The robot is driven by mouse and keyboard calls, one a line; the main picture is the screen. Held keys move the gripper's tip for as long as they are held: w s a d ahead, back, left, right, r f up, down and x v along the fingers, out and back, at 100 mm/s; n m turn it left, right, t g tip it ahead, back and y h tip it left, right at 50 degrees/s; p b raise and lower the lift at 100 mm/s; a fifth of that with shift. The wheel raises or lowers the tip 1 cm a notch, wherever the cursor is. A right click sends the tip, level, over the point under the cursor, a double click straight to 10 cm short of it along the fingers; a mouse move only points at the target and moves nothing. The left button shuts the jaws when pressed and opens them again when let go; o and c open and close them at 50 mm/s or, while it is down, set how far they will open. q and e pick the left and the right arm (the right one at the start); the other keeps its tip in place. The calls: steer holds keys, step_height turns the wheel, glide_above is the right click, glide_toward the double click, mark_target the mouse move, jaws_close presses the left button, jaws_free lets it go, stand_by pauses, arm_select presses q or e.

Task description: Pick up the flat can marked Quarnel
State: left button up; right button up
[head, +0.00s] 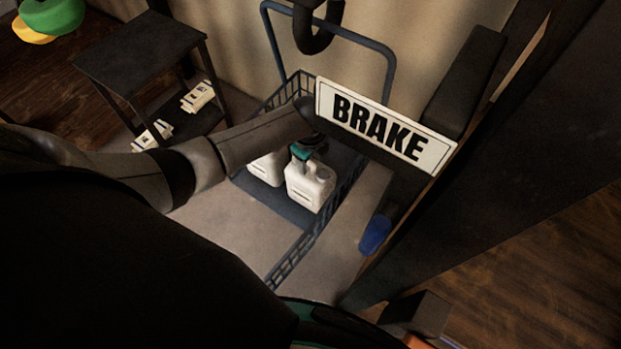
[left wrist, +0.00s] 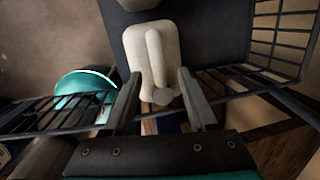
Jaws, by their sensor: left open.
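Two white cans stand side by side on the dark deck of a wire-sided cart: a left can (head: 267,168) and a right can (head: 312,188). I cannot read a name on either, so I cannot tell which is the Quarnel can. My left gripper (head: 306,150) is at the top of the right can, and its wrist hides part of both. In the left wrist view the open fingers (left wrist: 158,82) stand on either side of a white can's (left wrist: 151,50) handle end. I cannot tell whether they touch it. My right gripper is not in view.
The cart has mesh sides (head: 300,255) and a tall blue push handle (head: 330,40). A white BRAKE sign (head: 385,127) hangs close to my left wrist. A dark stand (head: 140,50) with white packages (head: 198,96) is at the left. A dark post (head: 480,130) rises at the right.

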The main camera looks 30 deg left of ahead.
arm_select(q)
steer(key=shift+w+f, duration=0.1)
steer(key=shift+f, duration=0.1)
steer(key=shift+c, duration=0.3)
jaws_close()
stand_by(1.0)
